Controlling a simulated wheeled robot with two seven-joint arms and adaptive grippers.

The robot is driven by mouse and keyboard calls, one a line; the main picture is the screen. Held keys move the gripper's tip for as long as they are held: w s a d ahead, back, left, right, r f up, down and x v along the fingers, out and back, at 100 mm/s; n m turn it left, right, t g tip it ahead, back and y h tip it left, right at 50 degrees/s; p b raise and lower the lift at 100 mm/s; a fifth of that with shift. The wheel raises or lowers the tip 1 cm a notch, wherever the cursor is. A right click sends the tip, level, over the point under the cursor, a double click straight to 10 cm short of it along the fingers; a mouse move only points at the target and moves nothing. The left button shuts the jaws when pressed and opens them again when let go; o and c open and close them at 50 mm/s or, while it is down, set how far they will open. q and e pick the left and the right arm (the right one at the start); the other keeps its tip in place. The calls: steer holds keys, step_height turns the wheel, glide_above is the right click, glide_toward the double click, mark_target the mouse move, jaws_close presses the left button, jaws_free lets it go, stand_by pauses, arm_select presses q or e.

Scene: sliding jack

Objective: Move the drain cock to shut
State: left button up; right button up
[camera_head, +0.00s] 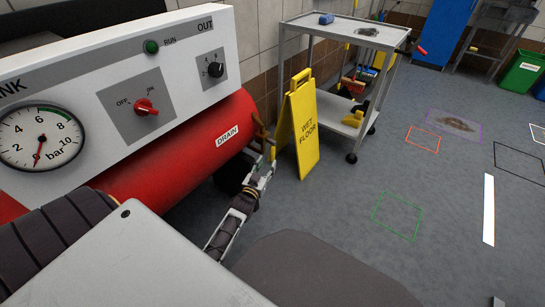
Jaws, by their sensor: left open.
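A red tank (175,160) labelled DRAIN lies below a white control panel on the left of the head view. The drain cock (259,131), small and brass-coloured, is at the tank's right end. My left gripper (267,168) is just below the cock, close to it; I cannot tell whether they touch. The gripper is small in the view, and its fingers are open. The cock's handle position is hard to make out. My right gripper does not show.
The panel carries a pressure gauge (40,138), a red OFF/ON knob (145,107) and a black OUT knob (215,69). A yellow wet-floor sign (303,130) stands right beside my gripper. A grey trolley (345,30) is behind it. The floor at right is mostly clear.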

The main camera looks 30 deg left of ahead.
mark_target(272, 156)
arm_select(q)
steer(key=w, duration=0.2)
steer(key=w+b, duration=0.1)
steer(key=shift+w+a, duration=0.2)
steer(key=shift+a, duration=0.1)
steer(key=shift+w+a+b, duration=0.2)
steer(key=shift+w+b, duration=0.2)
steer(key=shift+w, duration=0.6)
steer(key=shift+w+a+b, duration=0.15)
steer(key=shift+w+b, duration=0.25)
steer(key=shift+w, duration=0.55)
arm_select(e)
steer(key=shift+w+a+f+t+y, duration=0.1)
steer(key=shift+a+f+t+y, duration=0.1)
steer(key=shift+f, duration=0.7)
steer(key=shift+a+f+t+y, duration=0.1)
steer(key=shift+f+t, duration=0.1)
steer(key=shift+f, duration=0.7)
arm_select(q)
jaws_close()
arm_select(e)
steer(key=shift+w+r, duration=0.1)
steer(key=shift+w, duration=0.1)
